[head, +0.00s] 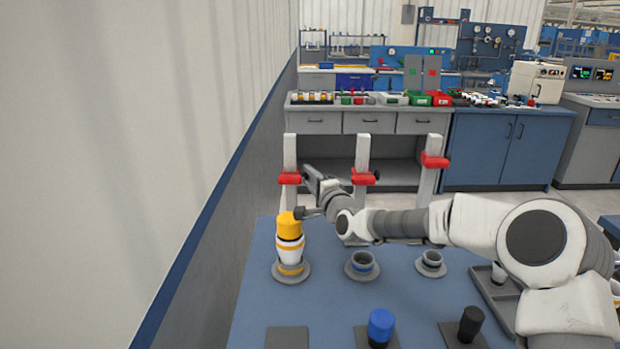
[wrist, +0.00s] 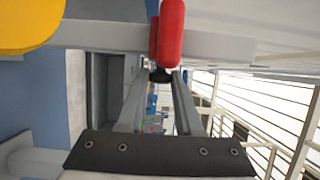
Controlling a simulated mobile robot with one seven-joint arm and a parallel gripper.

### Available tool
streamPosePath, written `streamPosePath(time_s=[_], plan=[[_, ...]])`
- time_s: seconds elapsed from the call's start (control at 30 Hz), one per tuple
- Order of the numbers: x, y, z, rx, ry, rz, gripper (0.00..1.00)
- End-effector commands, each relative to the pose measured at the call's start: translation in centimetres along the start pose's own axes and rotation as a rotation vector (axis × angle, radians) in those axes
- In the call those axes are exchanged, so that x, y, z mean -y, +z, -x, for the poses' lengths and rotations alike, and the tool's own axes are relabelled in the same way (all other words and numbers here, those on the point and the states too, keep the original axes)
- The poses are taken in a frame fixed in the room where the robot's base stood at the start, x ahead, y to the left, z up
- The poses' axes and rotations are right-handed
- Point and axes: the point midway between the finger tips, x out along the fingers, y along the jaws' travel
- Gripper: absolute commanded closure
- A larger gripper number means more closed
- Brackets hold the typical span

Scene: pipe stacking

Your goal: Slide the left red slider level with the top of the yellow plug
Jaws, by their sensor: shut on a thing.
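The left red slider (head: 289,178) sits on the left white post (head: 290,152), behind the yellow plug (head: 288,226). The yellow plug caps an upright white pipe stack with yellow bands. In the head view the slider appears higher than the plug's top. My gripper (head: 306,172) reaches the slider from the right. In the wrist view the picture is turned sideways: the red slider (wrist: 171,34) crosses the white post, and the yellow plug (wrist: 28,24) shows at the upper left. My gripper's fingertips (wrist: 160,77) close on a small dark part at the slider.
Two more posts carry a middle red slider (head: 364,178) and a right red slider (head: 434,161). Open grey fittings (head: 362,266) stand on the blue table (head: 325,300). A blue plug (head: 381,327) and a black plug (head: 471,324) stand in front. A wall rises at left.

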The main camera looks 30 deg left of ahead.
Motion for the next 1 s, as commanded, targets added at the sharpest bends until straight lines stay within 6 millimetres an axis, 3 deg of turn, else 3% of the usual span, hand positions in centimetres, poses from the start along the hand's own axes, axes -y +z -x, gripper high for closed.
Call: streamPosePath(time_s=[0.57,0.77,1.0], plan=[[-0.1,0.0,0.0,0.000,-0.003,0.000,1.00],[-2.0,0.0,0.0,0.000,0.001,-0.001,1.00],[-6.0,0.0,0.0,0.001,0.008,-0.003,1.00]])
